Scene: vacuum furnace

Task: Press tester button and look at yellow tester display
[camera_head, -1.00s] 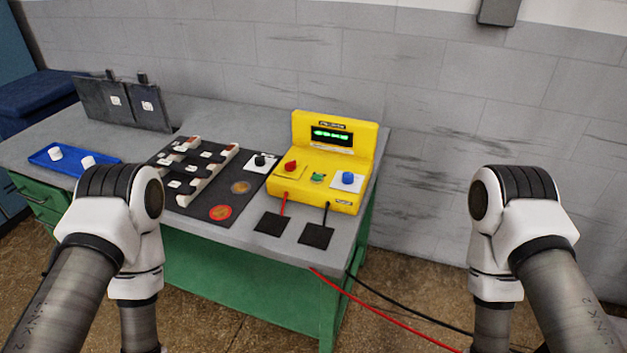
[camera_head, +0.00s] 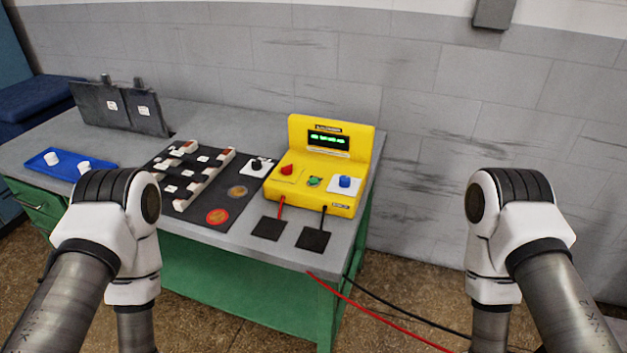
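The yellow tester (camera_head: 352,150) stands at the right end of the grey-topped bench. Its dark display (camera_head: 328,140) shows small green lit characters, too small to read. On its sloped front are a red knob or button (camera_head: 288,169), a green button (camera_head: 314,181) and a blue knob or button (camera_head: 345,181). Red and black leads run from its front edge to two dark square pads (camera_head: 313,238) on the bench. My two arms come in at the lower left and lower right, bent at the white joints. Both grippers are out of view, and nothing of mine touches the tester.
A black board (camera_head: 200,185) with white-and-brown blocks, a black switch and a red disc lies left of the tester. A blue tray (camera_head: 70,163) with white cylinders and dark upright panels (camera_head: 120,107) are farther left. A red cable (camera_head: 380,313) hangs off the bench's right.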

